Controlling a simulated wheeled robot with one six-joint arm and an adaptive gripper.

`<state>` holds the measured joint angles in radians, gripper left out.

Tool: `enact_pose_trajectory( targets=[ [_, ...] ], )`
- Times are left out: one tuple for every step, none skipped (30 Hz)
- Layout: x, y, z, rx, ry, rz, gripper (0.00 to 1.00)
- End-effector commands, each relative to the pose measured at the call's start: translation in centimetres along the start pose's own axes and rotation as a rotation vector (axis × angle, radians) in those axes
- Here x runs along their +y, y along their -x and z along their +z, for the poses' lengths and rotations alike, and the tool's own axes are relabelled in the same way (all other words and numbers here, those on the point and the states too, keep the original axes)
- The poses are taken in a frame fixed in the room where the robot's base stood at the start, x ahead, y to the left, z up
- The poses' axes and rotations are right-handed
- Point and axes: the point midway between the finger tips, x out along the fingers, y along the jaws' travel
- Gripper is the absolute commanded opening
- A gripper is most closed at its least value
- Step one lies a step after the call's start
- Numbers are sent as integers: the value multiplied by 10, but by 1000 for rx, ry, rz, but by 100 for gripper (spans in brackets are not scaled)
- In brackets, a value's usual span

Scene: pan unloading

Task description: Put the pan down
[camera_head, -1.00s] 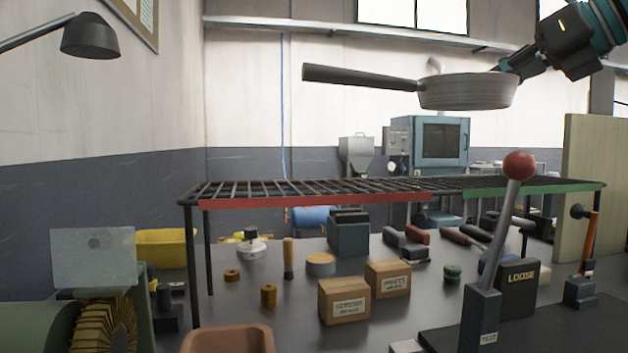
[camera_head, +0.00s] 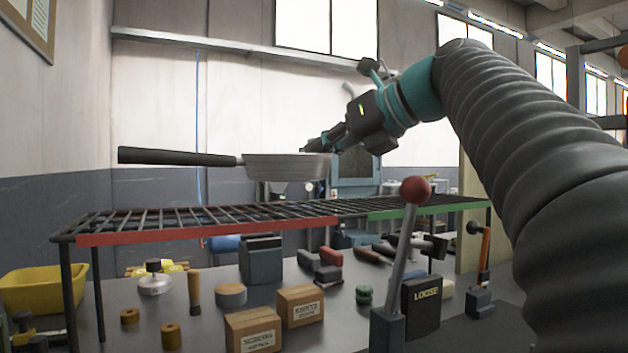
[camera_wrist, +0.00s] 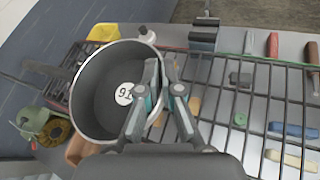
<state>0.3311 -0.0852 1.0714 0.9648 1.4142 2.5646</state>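The grey pan (camera_head: 286,168) hangs level above the wire rack, its dark handle (camera_head: 177,157) pointing left. My gripper (camera_head: 318,147) is shut on the pan's right rim. In the wrist view, the fingers of my gripper (camera_wrist: 162,80) straddle the rim of the pan (camera_wrist: 90,85), one inside and one outside. The rack has a red front edge (camera_head: 210,227) on the left and a green front edge (camera_head: 430,208) on the right. The pan appears over the red part, with a gap beneath it.
A lever with a red knob (camera_head: 415,190) stands in front of the rack. Cartons (camera_head: 253,331), a black box marked LOOSE (camera_head: 421,306) and several small items stand on the bench below. A yellow bin (camera_head: 42,290) is at left. The rack's top looks clear.

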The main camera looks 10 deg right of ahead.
Motion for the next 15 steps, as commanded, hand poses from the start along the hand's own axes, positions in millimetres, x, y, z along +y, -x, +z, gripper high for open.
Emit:
enact_pose_trajectory(
  targets=[
    [4, -6, -2, 0, 0, 4, 0],
    [6, -9, -3, 0, 0, 4, 0],
    [7, -12, -4, -1, 1, 2, 0],
    [7, -14, -5, 0, 1, 1, 0],
    [6, -14, -7, -1, -1, -1, 0],
    [5, -14, -8, -1, -1, -1, 0],
    [5, -14, -8, -2, -1, -1, 0],
    [4, -15, -10, -2, -1, -1, 0],
    [4, -16, -12, -1, -2, -1, 0],
    [3, -17, -14, -2, -2, -1, 0],
    [2, -18, -17, -1, -2, -1, 0],
    [2, -20, -21, -1, -3, 0, 0],
    [1, -21, -25, -1, -3, 0, 0],
    [0, -22, -27, -1, -2, 0, 0],
    [-1, -24, -31, -1, -3, 0, 0]
  ],
)
